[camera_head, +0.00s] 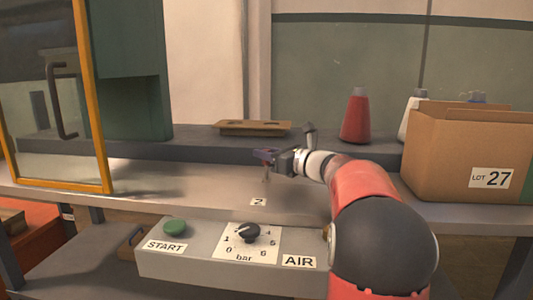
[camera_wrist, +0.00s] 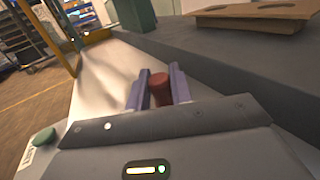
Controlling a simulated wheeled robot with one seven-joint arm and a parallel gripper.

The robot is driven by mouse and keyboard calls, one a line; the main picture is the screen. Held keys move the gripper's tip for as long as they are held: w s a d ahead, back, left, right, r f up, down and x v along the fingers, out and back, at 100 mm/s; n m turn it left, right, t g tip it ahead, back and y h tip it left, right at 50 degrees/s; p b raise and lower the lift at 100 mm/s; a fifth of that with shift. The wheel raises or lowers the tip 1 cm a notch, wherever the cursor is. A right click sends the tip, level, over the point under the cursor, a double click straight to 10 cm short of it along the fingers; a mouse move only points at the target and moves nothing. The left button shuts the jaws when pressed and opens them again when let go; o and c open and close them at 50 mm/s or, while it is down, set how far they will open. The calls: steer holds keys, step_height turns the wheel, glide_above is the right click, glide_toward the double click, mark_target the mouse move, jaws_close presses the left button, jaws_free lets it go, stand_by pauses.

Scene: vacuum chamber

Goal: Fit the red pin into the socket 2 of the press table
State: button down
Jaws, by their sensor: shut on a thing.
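My gripper (camera_head: 270,157) is above the grey press table (camera_head: 130,196), behind the label for socket 2 (camera_head: 258,202). In the wrist view, the purple fingers of my gripper (camera_wrist: 158,92) are shut on the red pin (camera_wrist: 159,90), with its rounded end showing between them. In the head view, the pin (camera_head: 266,174) is a small reddish shape below the fingers, roughly upright. I cannot tell whether its lower end touches the table. The opening of socket 2 cannot be made out in either view.
A control box with a green START button (camera_head: 175,227) and a dial (camera_head: 249,232) stands in front. A yellow-framed door (camera_head: 98,110) is left. A wooden board (camera_head: 250,128), a red bottle (camera_head: 356,118) and a cardboard box (camera_head: 455,150) stand behind and right.

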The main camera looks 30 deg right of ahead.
mark_target(266, 164)
steer(key=shift+f+b, duration=1.15)
steer(key=shift+f, duration=0.65)
steer(key=c, duration=1.2)
jaws_free()
steer(key=shift+o, duration=0.2)
steer(key=shift+r, duration=0.1)
step_height(266, 164, up, 20)
steer(key=p, duration=0.6)
steer(key=shift+p, duration=0.3)
